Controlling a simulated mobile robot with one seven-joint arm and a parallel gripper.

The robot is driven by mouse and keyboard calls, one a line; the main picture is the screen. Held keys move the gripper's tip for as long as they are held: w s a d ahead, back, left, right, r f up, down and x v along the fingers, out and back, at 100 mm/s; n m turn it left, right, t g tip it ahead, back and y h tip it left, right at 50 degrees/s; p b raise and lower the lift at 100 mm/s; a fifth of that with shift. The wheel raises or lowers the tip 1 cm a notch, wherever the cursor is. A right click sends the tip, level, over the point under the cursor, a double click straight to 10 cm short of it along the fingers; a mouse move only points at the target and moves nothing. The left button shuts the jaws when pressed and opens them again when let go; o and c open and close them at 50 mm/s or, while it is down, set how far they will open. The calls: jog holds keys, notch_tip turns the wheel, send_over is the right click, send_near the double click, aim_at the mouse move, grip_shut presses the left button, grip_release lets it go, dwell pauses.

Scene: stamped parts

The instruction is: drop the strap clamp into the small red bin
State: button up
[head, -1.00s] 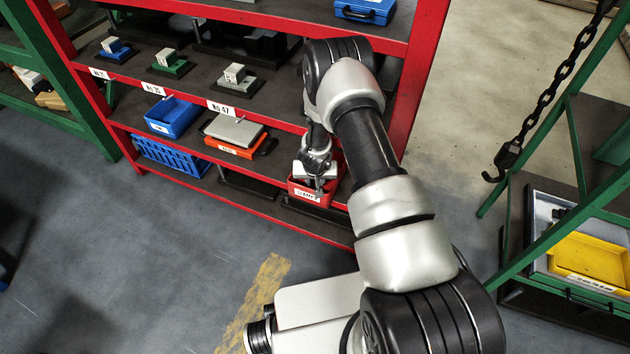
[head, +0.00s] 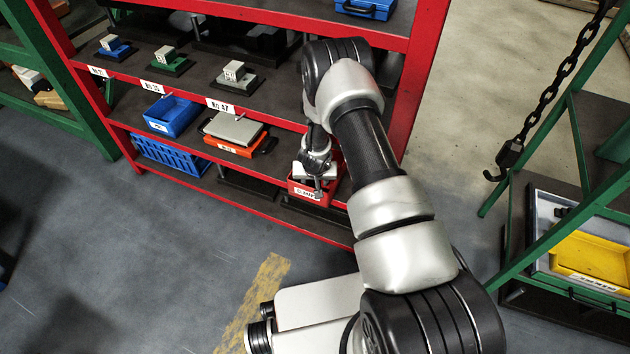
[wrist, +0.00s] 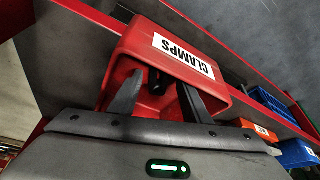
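The small red bin (wrist: 135,48), labelled CLAMPS, fills the middle of the wrist view. In the head view the bin (head: 301,192) stands on the red rack's lower shelf, partly covered by my gripper. My gripper (wrist: 158,88) has its two fingers spread apart at the mouth of the bin, with a clear gap on both sides of a dark piece (wrist: 157,80). This piece looks to be the strap clamp, lying in the bin between and beyond the fingers; its full shape is hidden. In the head view my gripper (head: 318,190) is just over the bin.
On the same shelf, left of the bin, are an orange case (head: 235,150) with a grey lid and a blue bin (head: 172,118). A blue crate (head: 168,157) sits lower. A chain hook (head: 505,160) hangs at right.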

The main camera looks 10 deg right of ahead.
jog(key=shift+r+p, duration=0.5)
jog(key=shift+r, duration=0.05)
jog(key=p+v, duration=0.3)
jog(key=v, duration=0.9)
